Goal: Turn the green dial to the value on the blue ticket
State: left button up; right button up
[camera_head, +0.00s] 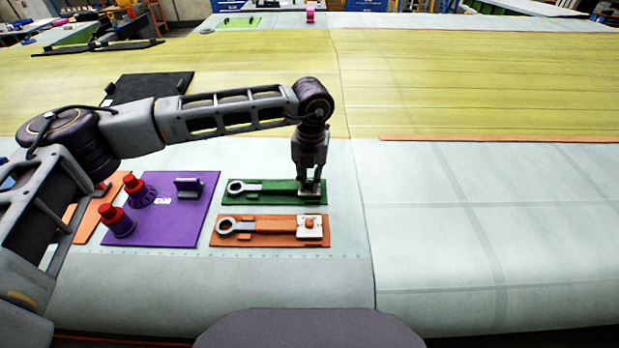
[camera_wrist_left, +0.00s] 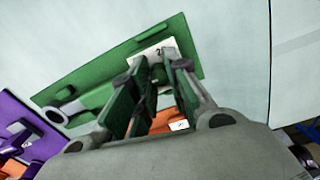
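The green board (camera_head: 275,203) lies on the pale wing surface with a grey wrench on it. A white dial plate (camera_wrist_left: 147,59) at its right end carries a mark that looks like a 2. My left gripper (camera_head: 310,186) points straight down over this plate and hides the green dial in the head view. In the left wrist view the gripper's fingers (camera_wrist_left: 156,66) are apart over the plate, with some green between them; I cannot tell whether they touch the dial. I cannot make out a blue ticket. My right gripper is not in view.
An orange board (camera_head: 270,237) with a wrench and orange knob (camera_head: 309,224) lies just in front. A purple board (camera_head: 185,225) with red-topped parts (camera_head: 134,184) lies to the left. A black panel (camera_head: 150,87) lies behind my left arm. The wing surface to the right is clear.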

pick_arm(q)
grip_shut()
jog(key=shift+f+m+b, duration=0.1)
jog(key=shift+m+b, duration=0.3)
jog(key=shift+b, duration=0.3)
jog(key=shift+m+b, duration=0.4)
jog(key=o, duration=0.7)
grip_release()
